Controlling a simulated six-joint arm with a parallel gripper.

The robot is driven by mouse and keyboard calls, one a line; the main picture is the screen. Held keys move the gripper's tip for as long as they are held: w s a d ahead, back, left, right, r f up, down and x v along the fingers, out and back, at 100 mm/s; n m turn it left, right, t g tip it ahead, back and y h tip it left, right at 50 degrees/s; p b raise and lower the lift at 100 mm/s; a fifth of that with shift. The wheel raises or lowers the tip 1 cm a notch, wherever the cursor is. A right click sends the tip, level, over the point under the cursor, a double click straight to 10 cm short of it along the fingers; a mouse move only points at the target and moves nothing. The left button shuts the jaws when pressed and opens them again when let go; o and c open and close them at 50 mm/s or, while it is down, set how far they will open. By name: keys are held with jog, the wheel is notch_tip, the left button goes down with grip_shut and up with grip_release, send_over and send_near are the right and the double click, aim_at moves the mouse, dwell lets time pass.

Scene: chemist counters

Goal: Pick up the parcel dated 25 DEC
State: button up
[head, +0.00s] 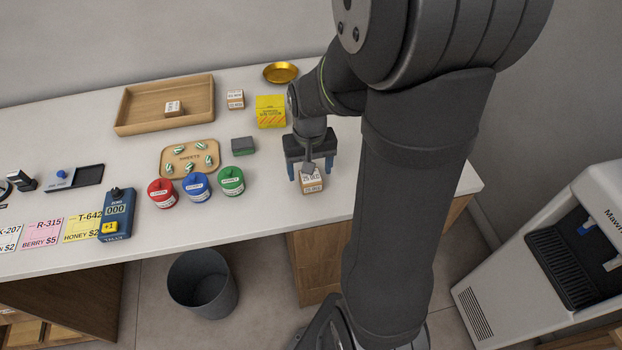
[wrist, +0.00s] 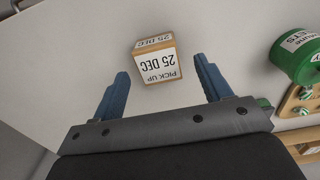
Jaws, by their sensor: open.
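The parcel marked "PICK UP 25 DEC" (wrist: 155,65) is a small brown box with a white label, on the white counter. In the head view the parcel (head: 312,184) is near the counter's front edge, just below my gripper (head: 310,170). In the wrist view my gripper (wrist: 163,88) has its two blue fingers spread apart. The parcel lies between and slightly beyond the fingertips, with no visible contact. Its underside is hidden.
Another small parcel (head: 235,99) stands behind, and one more (head: 173,107) is in the wooden tray (head: 135,121). A green tub (head: 230,180), a grey block (head: 243,146) and a yellow packet (head: 270,111) are left of my gripper. The counter right of it is clear.

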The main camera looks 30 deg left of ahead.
aim_at(310, 177)
jog(key=shift+f, duration=1.8)
jog(key=c, duration=1.1)
